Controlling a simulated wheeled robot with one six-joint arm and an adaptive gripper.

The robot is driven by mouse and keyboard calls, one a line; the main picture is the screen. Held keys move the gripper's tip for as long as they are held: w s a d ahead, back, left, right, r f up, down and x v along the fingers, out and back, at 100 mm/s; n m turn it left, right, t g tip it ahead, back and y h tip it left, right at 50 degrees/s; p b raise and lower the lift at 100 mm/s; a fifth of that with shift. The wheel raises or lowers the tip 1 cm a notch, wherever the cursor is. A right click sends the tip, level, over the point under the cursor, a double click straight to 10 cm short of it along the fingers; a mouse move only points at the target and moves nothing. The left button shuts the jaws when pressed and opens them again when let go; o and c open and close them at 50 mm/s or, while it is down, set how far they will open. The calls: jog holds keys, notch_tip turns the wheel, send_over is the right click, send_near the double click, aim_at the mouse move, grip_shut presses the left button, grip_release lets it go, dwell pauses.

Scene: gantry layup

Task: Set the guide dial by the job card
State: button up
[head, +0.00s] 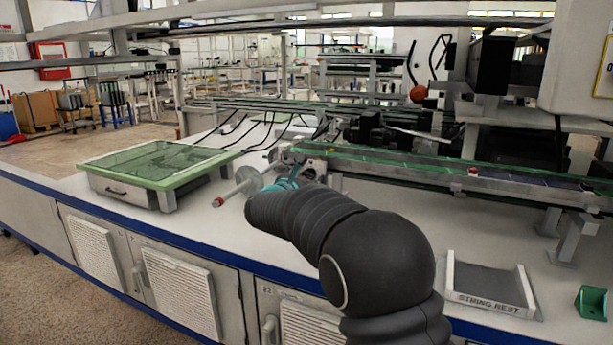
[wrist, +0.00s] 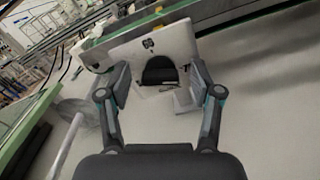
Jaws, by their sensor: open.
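In the wrist view, a dark, round-topped knob, which looks like the guide dial (wrist: 158,70), sits on a pale plate (wrist: 135,52) with a small dark mark above it. My gripper (wrist: 158,82) is open, with one finger on each side of the knob and a visible gap to both. Whether the fingertips touch the plate, I cannot tell. In the head view my arm hides most of the gripper, and only its teal parts show beside the rail; the dial is hidden there. I cannot make out a job card for certain.
A green-topped box with a drawer (head: 150,163) stands left on the bench. A reel-like part with a red tip (head: 238,187) is beside my gripper. A green-edged rail (head: 400,168) runs right. A grey tray marked "STRING REST" (head: 490,283) and a green bracket (head: 592,302) lie front right.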

jog(key=c, duration=1.1)
jog(key=shift+c, duration=0.2)
